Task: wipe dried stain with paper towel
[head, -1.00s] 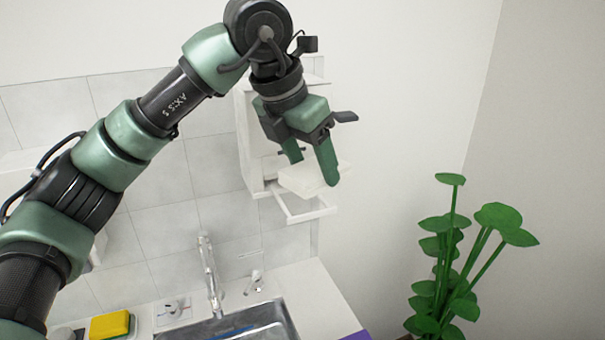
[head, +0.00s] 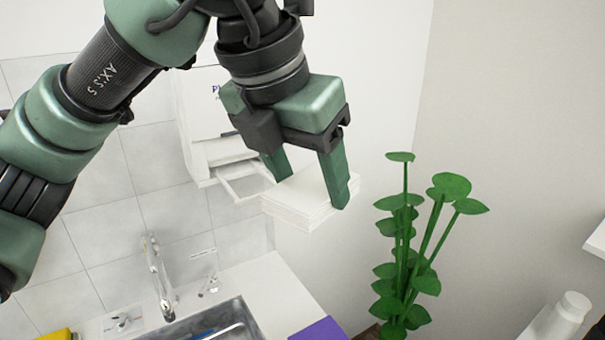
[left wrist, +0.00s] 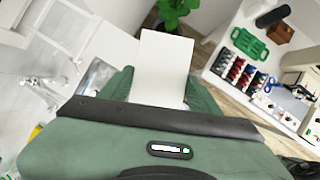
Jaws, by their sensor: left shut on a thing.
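My left gripper (head: 311,189) is shut on a white paper towel stack (head: 298,207), with its green fingers on either side. The stack is held in the air in front of the wall, just right of the white dispenser (head: 196,132) and its open lower frame. In the left wrist view the paper towel (left wrist: 161,66) stands out flat between the green fingers. No dried stain can be made out in either view. My right gripper is not in view.
A steel sink (head: 238,317) with a tap (head: 158,280) is set in the white counter (head: 283,293) below. A purple item (head: 320,329) lies at the counter's end. A green plant (head: 408,250) stands to the right. A white bottle (head: 571,308) is at the lower right.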

